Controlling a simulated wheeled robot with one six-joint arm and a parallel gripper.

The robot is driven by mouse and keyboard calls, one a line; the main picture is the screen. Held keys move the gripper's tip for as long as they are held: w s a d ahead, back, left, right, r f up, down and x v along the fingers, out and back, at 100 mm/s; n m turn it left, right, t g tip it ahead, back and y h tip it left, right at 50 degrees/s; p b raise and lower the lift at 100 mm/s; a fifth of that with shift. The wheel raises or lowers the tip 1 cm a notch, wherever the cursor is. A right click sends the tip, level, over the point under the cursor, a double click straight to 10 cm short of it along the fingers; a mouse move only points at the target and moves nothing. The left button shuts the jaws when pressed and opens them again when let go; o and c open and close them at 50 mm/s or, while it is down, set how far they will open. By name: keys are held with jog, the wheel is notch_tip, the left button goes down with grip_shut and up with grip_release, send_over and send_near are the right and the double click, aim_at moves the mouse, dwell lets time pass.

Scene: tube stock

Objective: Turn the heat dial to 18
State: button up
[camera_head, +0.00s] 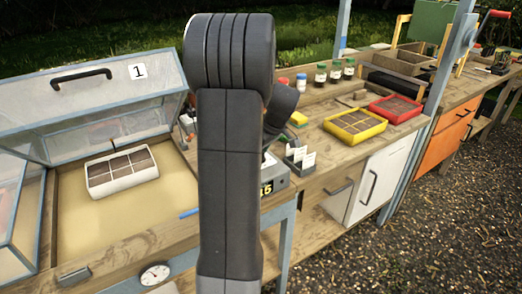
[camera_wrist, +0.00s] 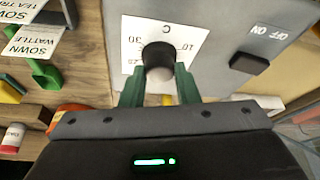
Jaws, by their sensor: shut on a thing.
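The heat dial is a round black knob (camera_wrist: 158,56) on a white card with printed numbers, on a grey box face in the wrist view. A "10" and a "C" can be read on the card; the knob's exact setting cannot. My gripper (camera_wrist: 158,74) has its two green fingers shut on the knob's sides. In the head view my arm hides the gripper and the dial. Part of the grey box (camera_head: 277,179) shows right of the arm, with a yellow "15" on it.
A black switch (camera_wrist: 249,63) marked ON and OFF is right of the dial. Seed labels (camera_wrist: 32,42) and a green scoop (camera_wrist: 44,73) lie left. A glass-lidded frame (camera_head: 110,100) holds a white tray (camera_head: 121,190); yellow (camera_head: 355,141) and red trays (camera_head: 396,122) stand right.

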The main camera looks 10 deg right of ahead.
jog(key=o, duration=1)
jog(key=v, duration=1.3)
jog(key=shift+s+d+r, duration=0.15)
jog(key=shift+r, duration=0.2)
jog(key=x, duration=1.4)
jog(key=shift+r, duration=0.1)
